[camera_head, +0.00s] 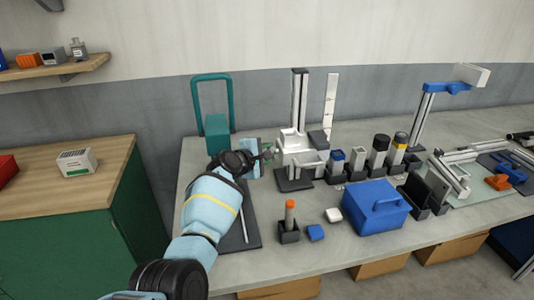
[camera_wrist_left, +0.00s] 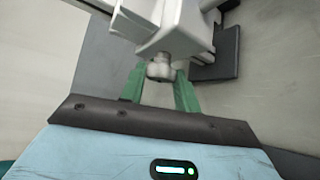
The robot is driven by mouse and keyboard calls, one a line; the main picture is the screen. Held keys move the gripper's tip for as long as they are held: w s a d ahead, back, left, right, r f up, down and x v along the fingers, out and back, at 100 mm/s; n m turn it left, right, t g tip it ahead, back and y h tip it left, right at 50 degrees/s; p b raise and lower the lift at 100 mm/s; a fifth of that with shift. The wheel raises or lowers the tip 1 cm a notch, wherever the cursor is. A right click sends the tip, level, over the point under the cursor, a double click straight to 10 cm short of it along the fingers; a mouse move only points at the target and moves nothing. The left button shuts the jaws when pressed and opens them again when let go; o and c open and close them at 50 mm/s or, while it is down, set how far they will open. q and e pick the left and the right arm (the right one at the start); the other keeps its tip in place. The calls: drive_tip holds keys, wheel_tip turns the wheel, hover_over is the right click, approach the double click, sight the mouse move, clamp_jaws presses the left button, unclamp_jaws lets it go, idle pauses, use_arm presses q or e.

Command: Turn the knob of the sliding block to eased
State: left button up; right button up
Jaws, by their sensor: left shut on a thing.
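The sliding block (camera_head: 293,140) is a white-grey block on an upright metal column with a dark base, left of the middle of the bench. It also shows at the top of the left wrist view (camera_wrist_left: 188,28). Its knob (camera_wrist_left: 160,68) is a small grey round piece sticking out toward my gripper. My left gripper (camera_head: 268,152) reaches the block's left side. In the left wrist view its green fingers (camera_wrist_left: 160,80) stand on either side of the knob and are shut on it. The knob's marking cannot be read. My right gripper is not in view.
A teal frame (camera_head: 215,123) stands behind my left arm. Several dark holders with cylinders (camera_head: 378,155), a blue box (camera_head: 375,207) and an orange-topped cylinder (camera_head: 290,213) stand to the right and in front. A dark mat (camera_head: 240,232) lies under my arm.

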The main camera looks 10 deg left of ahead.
use_arm(q)
drive_tip(key=o, duration=1)
drive_tip(key=shift+c, duration=0.2)
drive_tip(key=shift+s, duration=0.1)
drive_tip(key=v, duration=0.7)
drive_tip(key=shift+s, duration=0.25)
drive_tip(key=shift+a+r, duration=0.1)
drive_tip(key=shift+a, duration=0.1)
